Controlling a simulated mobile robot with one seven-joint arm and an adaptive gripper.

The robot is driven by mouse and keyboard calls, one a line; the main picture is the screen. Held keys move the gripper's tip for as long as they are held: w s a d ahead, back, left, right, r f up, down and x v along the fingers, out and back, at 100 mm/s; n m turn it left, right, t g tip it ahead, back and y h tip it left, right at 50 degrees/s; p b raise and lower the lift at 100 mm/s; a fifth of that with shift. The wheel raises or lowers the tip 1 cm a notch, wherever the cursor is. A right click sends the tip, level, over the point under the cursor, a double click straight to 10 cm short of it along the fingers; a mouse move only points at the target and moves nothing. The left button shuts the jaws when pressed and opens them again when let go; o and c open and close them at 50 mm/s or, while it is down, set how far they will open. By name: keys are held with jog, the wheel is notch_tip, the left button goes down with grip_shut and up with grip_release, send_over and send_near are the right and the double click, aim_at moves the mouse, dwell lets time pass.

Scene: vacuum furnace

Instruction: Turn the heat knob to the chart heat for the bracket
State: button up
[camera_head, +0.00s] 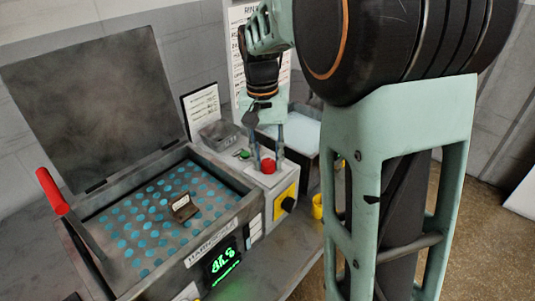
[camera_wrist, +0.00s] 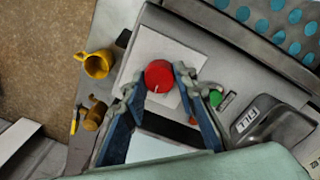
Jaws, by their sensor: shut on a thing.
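A red round knob (camera_head: 268,167) sits on the pale top panel beside the furnace chamber. It also shows in the wrist view (camera_wrist: 158,75), with a small white mark at its lower edge. My gripper (camera_head: 267,157) points down over it, and its blue fingertips (camera_wrist: 157,80) are shut on the knob's two sides. A small brown bracket-like part (camera_head: 184,208) with a pale tag lies on the blue-dotted chamber floor. The chart (camera_head: 238,60) on the back wall is partly hidden by my arm, and its text is too small to read.
The chamber lid (camera_head: 95,95) stands open, with a red handle (camera_head: 52,190) at left. A green display (camera_head: 222,260) glows on the front. A black dial (camera_head: 288,204) sits on a yellow plate. A green button (camera_wrist: 215,98) and yellow mug (camera_wrist: 97,65) are nearby.

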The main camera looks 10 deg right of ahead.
aim_at(265, 161)
jog(key=shift+m+p, duration=0.45)
jog(key=shift+m, duration=1.05)
jog(key=o, duration=1.2)
jog(key=shift+c, duration=0.2)
jog(key=shift+r, duration=0.1)
notch_tip(265, 161, up, 12)
jog(key=shift+w+a, duration=0.2)
jog(key=shift+a, duration=0.1)
